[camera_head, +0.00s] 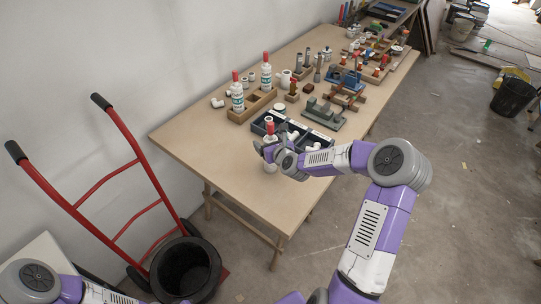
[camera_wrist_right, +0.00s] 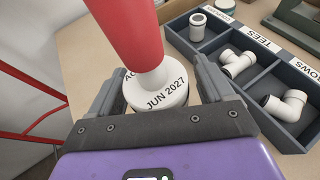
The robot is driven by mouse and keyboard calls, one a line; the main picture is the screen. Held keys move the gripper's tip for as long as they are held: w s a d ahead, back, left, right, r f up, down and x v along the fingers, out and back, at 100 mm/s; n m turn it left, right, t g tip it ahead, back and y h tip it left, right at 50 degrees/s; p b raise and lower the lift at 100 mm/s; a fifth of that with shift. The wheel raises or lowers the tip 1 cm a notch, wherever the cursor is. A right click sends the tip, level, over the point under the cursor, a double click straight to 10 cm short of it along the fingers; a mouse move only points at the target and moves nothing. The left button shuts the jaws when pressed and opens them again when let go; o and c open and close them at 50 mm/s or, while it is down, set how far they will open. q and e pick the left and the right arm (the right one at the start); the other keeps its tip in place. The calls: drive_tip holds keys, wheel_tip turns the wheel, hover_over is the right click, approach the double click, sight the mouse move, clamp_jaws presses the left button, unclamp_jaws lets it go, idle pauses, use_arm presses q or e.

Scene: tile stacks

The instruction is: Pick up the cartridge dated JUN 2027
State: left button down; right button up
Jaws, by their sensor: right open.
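The cartridge marked JUN 2027 (camera_wrist_right: 158,97) is white with a red nozzle, and its printed top faces the right wrist view. In the head view its red nozzle (camera_head: 269,130) rises beside my right gripper (camera_head: 270,150), near the table's front edge. In the right wrist view my right gripper (camera_wrist_right: 157,86) is open, with one finger on each side of the cartridge. Whether the fingers touch it I cannot tell. Two similar red-nozzled cartridges (camera_head: 237,97) (camera_head: 266,77) stand upright in a wooden rack; their dates are too small to read. My left gripper is out of view.
A dark compartment tray (camera_wrist_right: 258,82) labelled TEES, with white pipe fittings, lies right beside the gripper. The wooden rack (camera_head: 252,107) stands behind it. Clamps and small parts crowd the table farther right. The table's left front (camera_head: 200,140) is clear. A red hand truck (camera_head: 125,165) stands left.

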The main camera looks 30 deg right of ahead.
drive_tip(key=shift+c, duration=0.3)
drive_tip(key=shift+r, duration=0.1)
drive_tip(key=c, duration=1.3)
